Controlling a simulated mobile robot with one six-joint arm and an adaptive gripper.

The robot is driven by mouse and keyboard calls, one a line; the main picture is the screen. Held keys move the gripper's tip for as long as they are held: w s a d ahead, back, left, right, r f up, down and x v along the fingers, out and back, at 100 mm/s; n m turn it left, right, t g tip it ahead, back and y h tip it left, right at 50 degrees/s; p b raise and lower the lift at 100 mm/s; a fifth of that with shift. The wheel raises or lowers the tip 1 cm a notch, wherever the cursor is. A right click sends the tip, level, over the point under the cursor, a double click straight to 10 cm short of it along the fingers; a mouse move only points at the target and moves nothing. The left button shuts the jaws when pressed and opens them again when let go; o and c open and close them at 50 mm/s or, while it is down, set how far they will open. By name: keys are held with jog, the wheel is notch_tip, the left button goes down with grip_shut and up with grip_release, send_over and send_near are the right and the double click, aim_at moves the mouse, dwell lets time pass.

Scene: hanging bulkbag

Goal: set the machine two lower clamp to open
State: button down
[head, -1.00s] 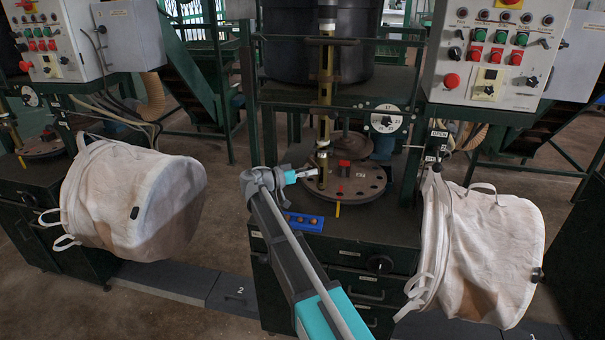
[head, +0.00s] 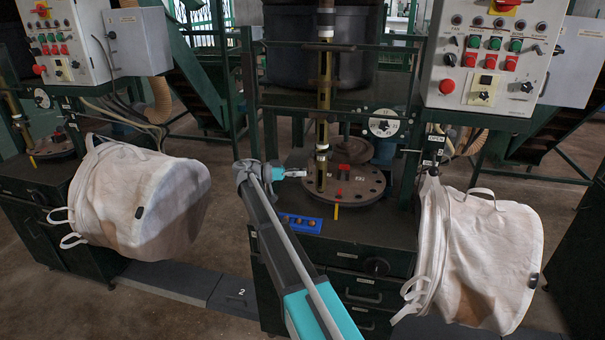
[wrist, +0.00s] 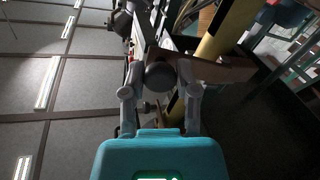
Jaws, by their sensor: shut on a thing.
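Machine two is the middle machine in the head view. Its yellow-brass upright post (head: 324,110) stands over a round drilled plate (head: 345,184). My gripper (head: 305,173) is just left of the post's lower part, level with it. In the wrist view, my gripper (wrist: 160,88) is shut on a dark round knob (wrist: 160,76) between its two fingers. A brownish flat piece (wrist: 222,72) runs from beside the knob towards the yellow post (wrist: 222,35). The knob appears to be the lower clamp's handle; the clamp's exact setting is too small to tell.
A blue tray (head: 300,223) with small brown items lies on the machine's front edge. A control panel (head: 492,60) stands at the upper right. Pale bulk bags hang at the left (head: 140,200) and right (head: 485,255). A label with 2 (head: 241,293) is on the floor-level box.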

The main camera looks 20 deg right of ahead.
jog(key=shift+s, duration=0.1)
dwell(0.3)
jog(key=shift+c, duration=1.8)
grip_release()
